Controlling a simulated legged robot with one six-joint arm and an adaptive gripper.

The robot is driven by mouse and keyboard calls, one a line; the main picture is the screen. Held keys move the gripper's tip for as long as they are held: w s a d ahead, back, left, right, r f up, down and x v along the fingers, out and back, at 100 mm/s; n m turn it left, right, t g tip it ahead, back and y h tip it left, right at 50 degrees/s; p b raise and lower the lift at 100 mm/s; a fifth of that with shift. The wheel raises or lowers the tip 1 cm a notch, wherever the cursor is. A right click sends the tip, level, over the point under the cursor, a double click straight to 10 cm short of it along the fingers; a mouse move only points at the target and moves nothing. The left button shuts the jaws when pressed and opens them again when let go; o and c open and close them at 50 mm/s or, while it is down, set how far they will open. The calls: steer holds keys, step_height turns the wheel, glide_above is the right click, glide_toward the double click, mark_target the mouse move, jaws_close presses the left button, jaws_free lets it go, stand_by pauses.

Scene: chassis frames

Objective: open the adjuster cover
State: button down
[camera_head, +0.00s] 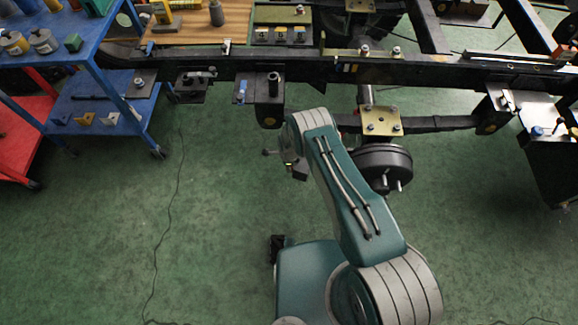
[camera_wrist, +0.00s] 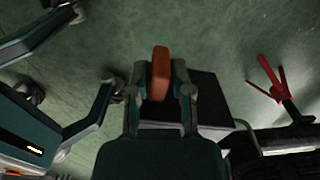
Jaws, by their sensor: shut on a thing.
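In the wrist view, my gripper (camera_wrist: 160,92) has its two fingers on either side of an upright orange-brown piece (camera_wrist: 160,70) and is shut on it. Behind and right of the piece is a dark, flat-faced box-like part (camera_wrist: 208,98). I cannot tell whether the orange-brown piece belongs to the adjuster cover, or whether it is attached to the dark part. In the head view, my arm reaches up toward the chassis frame (camera_head: 430,66). The fingertips and the held piece cannot be made out there.
A round black drum (camera_head: 385,165) hangs below a brass-coloured plate (camera_head: 381,121) right of my arm. A blue cart (camera_head: 110,75) and a red cart (camera_head: 18,140) stand left. A red-handled thing (camera_wrist: 268,80) shows right in the wrist view.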

steer(key=shift+w, duration=0.1)
stand_by(0.3)
steer(key=c, duration=0.6)
jaws_free()
step_height(320, 180, up, 12)
steer(key=shift+w, duration=0.1)
stand_by(0.3)
